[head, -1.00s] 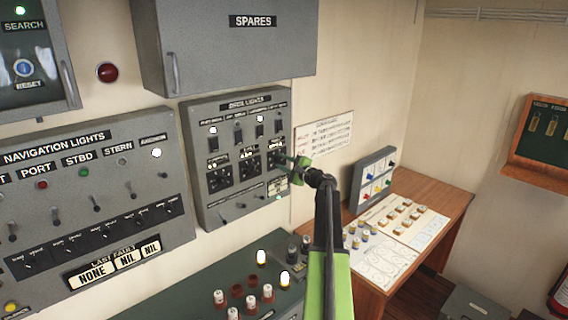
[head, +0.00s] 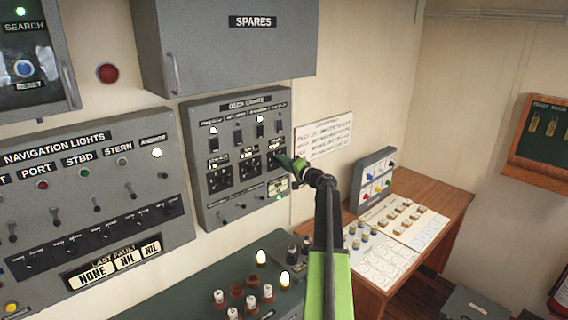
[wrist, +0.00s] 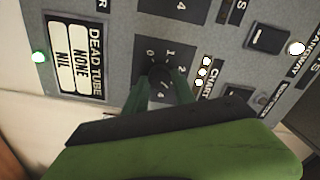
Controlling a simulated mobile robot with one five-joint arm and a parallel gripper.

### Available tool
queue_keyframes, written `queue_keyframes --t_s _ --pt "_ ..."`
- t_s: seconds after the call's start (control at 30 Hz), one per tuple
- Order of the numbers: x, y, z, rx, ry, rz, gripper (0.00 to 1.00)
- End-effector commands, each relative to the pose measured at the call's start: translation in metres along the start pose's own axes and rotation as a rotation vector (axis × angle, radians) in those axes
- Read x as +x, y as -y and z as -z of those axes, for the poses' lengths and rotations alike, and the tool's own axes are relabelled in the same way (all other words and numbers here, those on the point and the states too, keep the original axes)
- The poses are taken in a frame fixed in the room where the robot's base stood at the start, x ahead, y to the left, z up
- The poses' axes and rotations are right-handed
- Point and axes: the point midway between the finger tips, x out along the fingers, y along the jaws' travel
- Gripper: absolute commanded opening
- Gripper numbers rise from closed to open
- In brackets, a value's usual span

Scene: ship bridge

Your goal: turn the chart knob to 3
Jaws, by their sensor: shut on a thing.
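The chart knob (wrist: 157,76) is a small dark round knob on a black square dial plate in the wrist view, beside a CHART label. The numbers 0, 1, 2 and a 4 show around it; the 3 is not clearly seen, and I cannot read the pointer surely. My gripper (wrist: 160,88) is shut on the knob, one green finger on each side. In the head view my gripper (head: 283,161) reaches the right-hand dial of the deck lights panel (head: 204,198) and hides most of the knob.
Two similar dials (head: 220,179) sit left of it, with switches above and small toggles below. The spares cabinet (head: 225,60) overhangs the panel. A green console (head: 180,304) with several bulbs stands below, and a wooden desk (head: 440,203) is at right.

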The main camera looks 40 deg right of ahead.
Motion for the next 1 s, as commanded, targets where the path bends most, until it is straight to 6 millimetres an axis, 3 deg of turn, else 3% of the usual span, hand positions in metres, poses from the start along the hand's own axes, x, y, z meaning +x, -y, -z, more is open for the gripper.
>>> queue_keyframes --t_s 0.77,0.8,0.93,1.0 --pt "-0.0005 -0.0003 0.0000 -0.105 0.001 -0.001 0.00" --pt "-0.0005 -0.0003 0.0000 -0.105 0.001 -0.001 0.34" --pt "-0.0005 -0.0003 0.0002 -0.104 0.000 -0.001 0.51" --pt "-0.0005 -0.0002 0.0002 -0.104 0.000 -0.001 0.53"
